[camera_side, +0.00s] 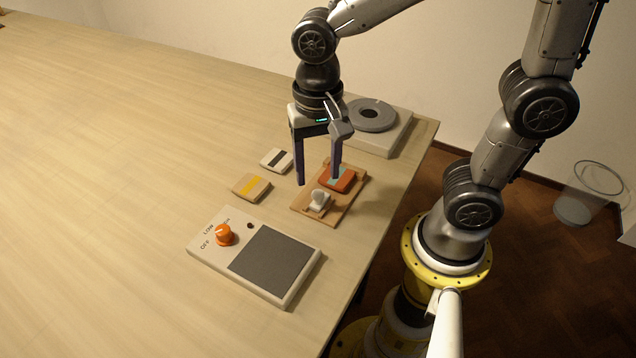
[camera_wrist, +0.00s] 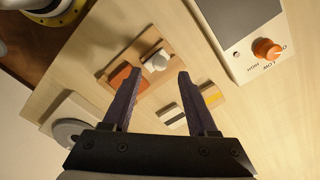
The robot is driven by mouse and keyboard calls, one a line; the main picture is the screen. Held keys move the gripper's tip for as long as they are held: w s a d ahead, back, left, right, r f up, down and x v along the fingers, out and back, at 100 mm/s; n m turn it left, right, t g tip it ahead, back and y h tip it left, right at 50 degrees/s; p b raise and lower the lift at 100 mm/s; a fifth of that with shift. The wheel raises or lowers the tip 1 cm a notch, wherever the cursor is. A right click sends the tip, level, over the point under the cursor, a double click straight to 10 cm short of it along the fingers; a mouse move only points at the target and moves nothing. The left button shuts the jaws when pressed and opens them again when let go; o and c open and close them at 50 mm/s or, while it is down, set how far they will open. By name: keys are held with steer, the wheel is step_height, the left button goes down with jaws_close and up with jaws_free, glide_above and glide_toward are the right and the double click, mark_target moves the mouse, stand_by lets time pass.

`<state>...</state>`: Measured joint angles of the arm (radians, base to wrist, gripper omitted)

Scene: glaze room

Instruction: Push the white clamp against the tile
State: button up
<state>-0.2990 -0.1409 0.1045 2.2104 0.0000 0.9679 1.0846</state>
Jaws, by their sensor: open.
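The white clamp (camera_side: 319,202) is a small, knobbed piece on the near part of a wooden board (camera_side: 346,212). The tile (camera_side: 345,184) is orange-red with a teal patch and lies on the far part of the same board. A narrow gap seems to separate clamp and tile. My gripper (camera_side: 318,180) is open, pointing down above the board, its dark purple fingers apart and empty. In the wrist view, the clamp (camera_wrist: 157,61) shows beyond and between the fingertips (camera_wrist: 158,73), and the tile (camera_wrist: 121,76) is partly hidden by the left finger.
Two loose tiles, one with a dark stripe (camera_side: 277,159) and one with a yellow stripe (camera_side: 251,186), lie left of the board. A hotplate-like box with an orange knob (camera_side: 224,235) stands in front. A grey disc on a base (camera_side: 372,115) stands behind. The table's left is clear.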

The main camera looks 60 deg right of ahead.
mark_target(318, 193)
steer(key=shift+f, duration=2.15)
jaws_close()
steer(key=shift+r, duration=0.1)
